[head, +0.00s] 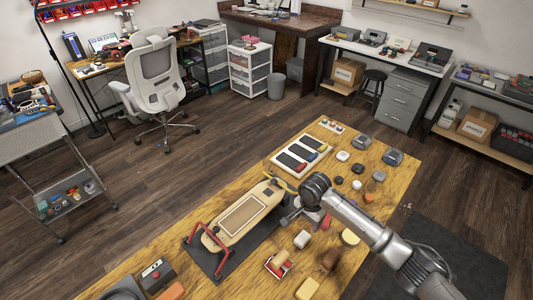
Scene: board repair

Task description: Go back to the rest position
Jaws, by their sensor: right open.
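My right gripper (297,214) hangs over the long wooden workbench (145,255), just right of the wooden skateboard deck (243,215). It is open and I see nothing held in it. The forearm comes in from the lower right and partly hides the bench. The deck lies on a dark mat (236,262), with a red bent-tube stand (195,238) at its near end. I cannot tell whether the gripper touches anything. My left gripper is not in view.
A tray with dark panels (301,154) lies beyond the deck. Several small round and boxy parts, including a grey one (361,142), fill the right side of the bench. A red-and-white block (278,264) and a black box (158,274) lie nearer. An office chair (153,75) stands far left.

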